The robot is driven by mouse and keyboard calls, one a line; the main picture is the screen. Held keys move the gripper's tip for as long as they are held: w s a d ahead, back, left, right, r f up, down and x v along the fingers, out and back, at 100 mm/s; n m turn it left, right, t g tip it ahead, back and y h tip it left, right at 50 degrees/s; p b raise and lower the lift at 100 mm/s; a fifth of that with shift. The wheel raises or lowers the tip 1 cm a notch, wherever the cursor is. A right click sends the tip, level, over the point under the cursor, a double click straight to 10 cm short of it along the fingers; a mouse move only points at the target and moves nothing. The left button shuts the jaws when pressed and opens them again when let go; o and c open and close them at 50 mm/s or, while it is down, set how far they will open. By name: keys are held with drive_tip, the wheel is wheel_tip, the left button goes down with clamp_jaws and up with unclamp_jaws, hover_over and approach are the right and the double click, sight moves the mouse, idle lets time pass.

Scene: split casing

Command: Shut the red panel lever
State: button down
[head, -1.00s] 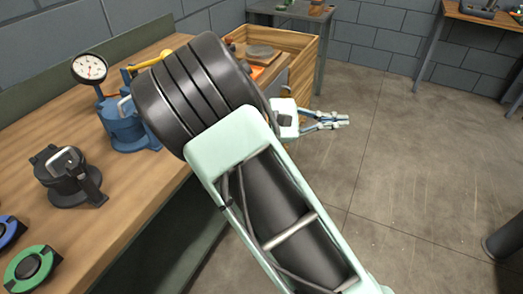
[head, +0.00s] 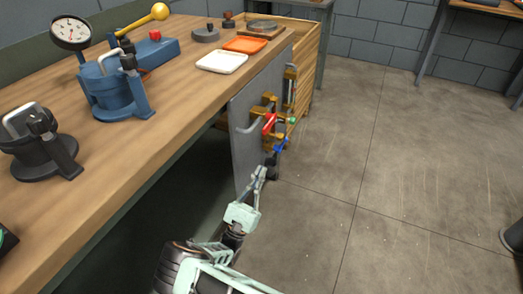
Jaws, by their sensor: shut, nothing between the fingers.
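The red panel lever (head: 269,123) is on the grey panel (head: 244,118) at the bench's end. It sticks out beside brass-coloured brackets (head: 262,108); its exact angle is hard to tell at this size. A blue lever (head: 281,144) is just below it and a green-tipped one (head: 292,121) to its right. My gripper (head: 262,172) is below the red lever in the picture, pointing up towards the panel's lower part. Its fingers are together and empty, apart from the red lever. A small dark part (head: 271,159) shows just above the fingertips.
The wooden bench (head: 150,150) fills the left, with a blue clamp fixture (head: 115,90), a dial gauge (head: 71,33), a black clamp (head: 40,145), a white tray (head: 222,62) and an orange tray (head: 245,44). A wooden crate (head: 307,60) stands behind the panel.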

drive_tip(key=w+r+n+t+y+b, duration=0.1)
drive_tip(key=w+r+n+y+b, duration=0.1)
drive_tip(key=w+r, duration=0.3)
drive_tip(key=shift+w+d+r+y, duration=0.3)
drive_tip(key=shift+w+d+r, duration=0.1)
drive_tip(key=shift+r, duration=1.35)
drive_tip(key=shift+r, duration=0.1)
drive_tip(key=shift+s+r+g+p, duration=0.15)
drive_tip(key=shift+g+p, duration=0.25)
drive_tip(key=shift+p, duration=0.4)
drive_tip(key=shift+r+y, duration=0.1)
drive_tip(key=shift+y, duration=0.2)
